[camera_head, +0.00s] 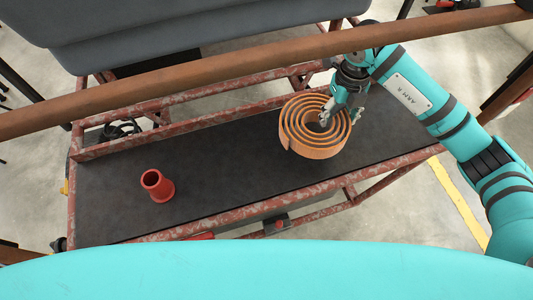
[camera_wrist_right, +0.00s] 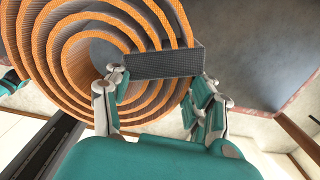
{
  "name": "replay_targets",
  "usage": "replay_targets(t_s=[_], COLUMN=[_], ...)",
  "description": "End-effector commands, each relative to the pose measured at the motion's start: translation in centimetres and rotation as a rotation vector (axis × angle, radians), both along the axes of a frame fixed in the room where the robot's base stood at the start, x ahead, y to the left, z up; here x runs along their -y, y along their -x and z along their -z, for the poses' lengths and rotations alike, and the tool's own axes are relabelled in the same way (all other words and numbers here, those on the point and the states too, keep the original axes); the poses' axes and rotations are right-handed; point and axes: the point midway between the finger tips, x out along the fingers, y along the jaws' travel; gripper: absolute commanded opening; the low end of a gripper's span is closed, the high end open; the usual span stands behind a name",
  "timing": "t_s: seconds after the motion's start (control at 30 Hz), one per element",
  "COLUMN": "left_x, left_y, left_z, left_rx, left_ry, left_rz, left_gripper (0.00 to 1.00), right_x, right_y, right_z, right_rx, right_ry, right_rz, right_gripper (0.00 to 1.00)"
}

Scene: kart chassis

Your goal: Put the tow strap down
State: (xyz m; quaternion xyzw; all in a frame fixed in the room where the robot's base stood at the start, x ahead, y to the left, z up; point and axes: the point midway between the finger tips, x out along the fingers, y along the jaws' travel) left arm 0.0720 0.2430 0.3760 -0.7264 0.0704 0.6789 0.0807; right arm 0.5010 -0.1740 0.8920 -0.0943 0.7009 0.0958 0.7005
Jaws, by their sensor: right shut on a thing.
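The tow strap (camera_head: 318,150) is an orange strap wound in a loose spiral coil. It shows over the right part of the black floor panel in the kart chassis. My right gripper (camera_head: 327,114) reaches it from the upper right and is shut on it, with its fingers at the coil's far inner side. In the right wrist view the coil (camera_wrist_right: 48,62) fills the upper left, and a dark block lies between the fingertips (camera_wrist_right: 160,85). I cannot tell whether the coil touches the panel or hangs just above it. My left gripper is not in view.
A red flanged tube (camera_head: 158,187) stands on the left of the black panel (camera_head: 225,185). Worn red frame rails (camera_head: 250,215) edge the panel. A brown bar (camera_head: 200,82) crosses above, close to my right arm, with a grey seat (camera_head: 190,30) behind. The middle panel is clear.

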Motion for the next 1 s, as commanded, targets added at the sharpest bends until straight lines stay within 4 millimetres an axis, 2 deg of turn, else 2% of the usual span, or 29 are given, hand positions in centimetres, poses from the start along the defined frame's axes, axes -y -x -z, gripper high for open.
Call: replay_targets(t_s=[0.1, 0.2, 0.4, 0.47, 0.7, 1.0], left_x=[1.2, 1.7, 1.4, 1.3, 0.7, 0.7], left_y=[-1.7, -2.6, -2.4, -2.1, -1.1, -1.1], left_z=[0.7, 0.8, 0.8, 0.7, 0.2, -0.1], left_rx=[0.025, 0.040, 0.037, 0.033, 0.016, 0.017], left_ry=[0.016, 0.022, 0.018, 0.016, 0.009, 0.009], left_rz=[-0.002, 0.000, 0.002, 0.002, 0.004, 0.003], left_gripper=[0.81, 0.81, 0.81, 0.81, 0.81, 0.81], right_x=[-0.3, -0.4, -0.5, -0.5, -0.5, -0.5], right_y=[-0.9, -1.2, -1.3, -1.3, -1.3, -1.2], right_z=[-0.1, -0.3, -0.2, 0.4, 4.5, 7.2], right_rx=[0.002, 0.001, 0.000, -0.002, -0.002, -0.003], right_ry=[-0.002, -0.001, 0.000, 0.000, 0.000, 0.000], right_rz=[0.191, 0.292, 0.353, 0.353, 0.350, 0.349], right_gripper=[0.00, 0.00, 0.00, 0.00, 0.00, 0.00])
